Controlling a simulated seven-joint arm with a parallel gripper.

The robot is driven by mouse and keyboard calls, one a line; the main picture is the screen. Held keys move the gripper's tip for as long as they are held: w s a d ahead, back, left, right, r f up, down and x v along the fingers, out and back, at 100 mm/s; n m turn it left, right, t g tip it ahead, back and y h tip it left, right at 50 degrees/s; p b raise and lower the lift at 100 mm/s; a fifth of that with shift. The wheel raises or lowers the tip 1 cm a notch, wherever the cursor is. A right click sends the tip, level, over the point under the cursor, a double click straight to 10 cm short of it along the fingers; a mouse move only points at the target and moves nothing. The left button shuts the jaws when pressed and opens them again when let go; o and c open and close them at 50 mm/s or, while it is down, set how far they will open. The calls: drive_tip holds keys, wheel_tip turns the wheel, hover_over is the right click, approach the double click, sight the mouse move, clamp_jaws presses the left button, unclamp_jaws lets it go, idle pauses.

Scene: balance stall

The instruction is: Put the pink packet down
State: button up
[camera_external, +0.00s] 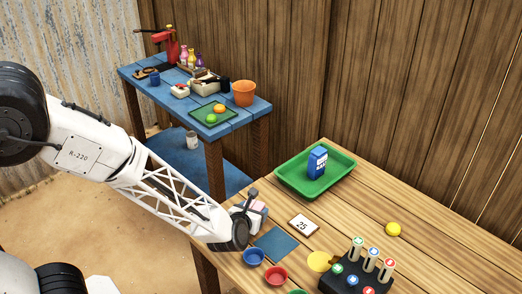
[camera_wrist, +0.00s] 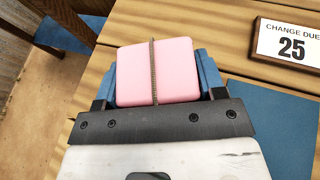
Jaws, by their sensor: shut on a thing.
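The pink packet (camera_wrist: 177,70) has a brown string around its middle. My gripper (camera_wrist: 157,80) is shut on it, with one blue finger on each side in the wrist view. In the external view my gripper (camera_external: 250,207) and the packet (camera_external: 259,206) are over the near left edge of the wooden table (camera_external: 362,209). The arm partly hides the packet there. I cannot tell whether the packet touches the table.
A blue mat (camera_external: 274,243) and a "CHANGE DUE 25" sign (camera_external: 303,225) are close to my gripper. Bowls, blue (camera_external: 254,257) and red (camera_external: 276,275), stand at the front. A green tray (camera_external: 290,185) holds a blue packet (camera_external: 317,162). A coin rack (camera_external: 355,279) is front right.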

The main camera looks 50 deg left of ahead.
drive_tip(key=o, duration=1)
drive_tip(key=shift+s+d+r, duration=0.2)
drive_tip(key=shift+s+r, duration=0.1)
drive_tip(key=shift+s, duration=0.15)
drive_tip(key=v, duration=1.1)
drive_tip(key=shift+w, duration=0.1)
